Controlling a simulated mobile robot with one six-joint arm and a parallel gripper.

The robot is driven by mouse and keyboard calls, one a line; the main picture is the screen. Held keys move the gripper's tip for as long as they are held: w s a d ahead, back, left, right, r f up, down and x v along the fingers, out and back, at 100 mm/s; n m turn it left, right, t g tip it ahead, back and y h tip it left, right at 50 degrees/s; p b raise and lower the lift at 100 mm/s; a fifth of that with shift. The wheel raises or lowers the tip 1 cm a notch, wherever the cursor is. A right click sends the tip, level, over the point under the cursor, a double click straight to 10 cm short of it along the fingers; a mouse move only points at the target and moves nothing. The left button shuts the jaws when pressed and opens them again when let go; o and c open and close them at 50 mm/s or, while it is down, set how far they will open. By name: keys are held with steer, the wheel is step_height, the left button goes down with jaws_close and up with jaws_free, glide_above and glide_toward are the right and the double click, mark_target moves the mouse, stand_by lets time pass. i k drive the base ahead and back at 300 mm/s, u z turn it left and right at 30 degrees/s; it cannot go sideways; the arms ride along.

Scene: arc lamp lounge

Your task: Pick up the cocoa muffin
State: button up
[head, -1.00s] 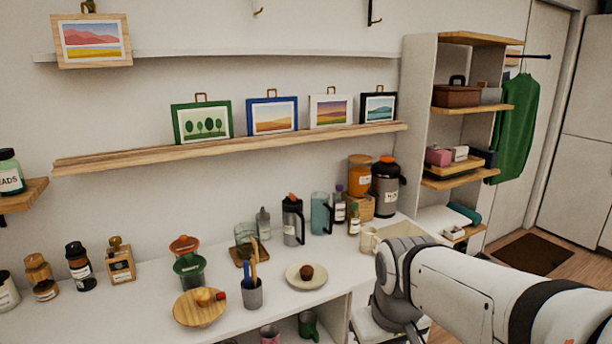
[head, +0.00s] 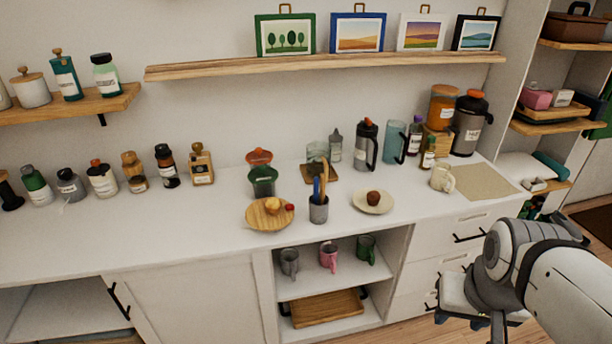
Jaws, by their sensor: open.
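The cocoa muffin (head: 374,198) is a small dark brown muffin on a cream plate (head: 386,208). The plate lies on the white counter, right of the cup of utensils. My gripper (head: 460,321) is at the lower right in the head view, in front of the drawers and below the counter top. Its dark fingertips point down and are apart, with nothing seen between them. It is well away from the muffin, to the right and nearer to me.
A grey utensil cup (head: 318,210) and a round wooden board (head: 258,217) with small food stand left of the plate. Behind are a French press (head: 366,146) and a teal pitcher (head: 392,142). A cream mug (head: 443,179) stands to the right. The counter's front left is clear.

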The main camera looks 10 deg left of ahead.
mark_target(374, 197)
steer(key=u, duration=0.35)
steer(key=i, duration=1.25)
